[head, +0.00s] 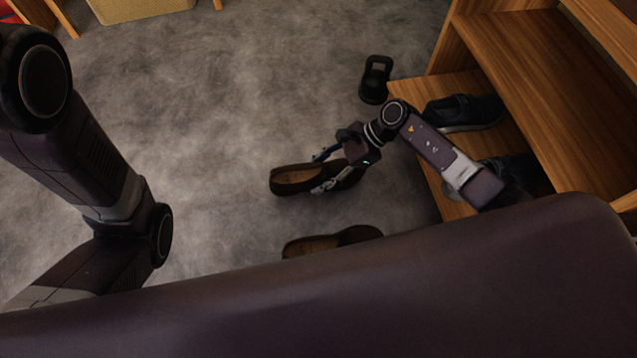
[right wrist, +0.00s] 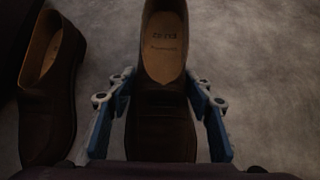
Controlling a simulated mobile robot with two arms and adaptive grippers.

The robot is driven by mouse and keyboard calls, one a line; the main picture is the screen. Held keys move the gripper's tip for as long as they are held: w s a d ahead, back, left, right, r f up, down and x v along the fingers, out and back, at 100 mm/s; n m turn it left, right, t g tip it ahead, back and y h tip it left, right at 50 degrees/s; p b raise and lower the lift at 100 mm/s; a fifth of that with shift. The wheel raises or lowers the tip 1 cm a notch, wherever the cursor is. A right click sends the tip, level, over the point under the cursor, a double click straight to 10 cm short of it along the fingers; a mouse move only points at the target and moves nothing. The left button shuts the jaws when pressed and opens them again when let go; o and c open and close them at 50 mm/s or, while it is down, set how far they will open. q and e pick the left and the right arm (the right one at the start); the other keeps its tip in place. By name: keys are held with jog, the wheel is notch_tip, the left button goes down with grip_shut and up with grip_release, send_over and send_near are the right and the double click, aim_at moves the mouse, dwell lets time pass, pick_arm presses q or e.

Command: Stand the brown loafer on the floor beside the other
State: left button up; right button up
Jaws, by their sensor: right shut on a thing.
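A brown loafer (head: 291,181) with a tan insole is upright, its opening facing up, over the grey floor in the head view. My right gripper (head: 324,172) is shut on it, with one finger on each side. The right wrist view shows this loafer (right wrist: 163,128) between the blue fingers, with its heel end pointing away. The other brown loafer (head: 318,243) stands on the floor nearer to me, partly hidden by my body; it also shows at the left of the right wrist view (right wrist: 52,95). The two lie roughly parallel with a gap. I cannot tell whether the held loafer touches the floor. My left gripper is out of view.
A wooden shelf unit (head: 535,75) stands at the right, with a dark shoe (head: 463,112) on its low board and another dark shoe partly hidden by my arm. The floor (head: 215,120) to the left is clear.

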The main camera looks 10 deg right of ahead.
aim_at(319, 182)
notch_tip(319, 182, down, 4)
jog(key=shift+f+b, duration=0.1)
jog(key=shift+b, duration=1.05)
jog(key=o, duration=1.4)
jog(key=shift+r, duration=0.2)
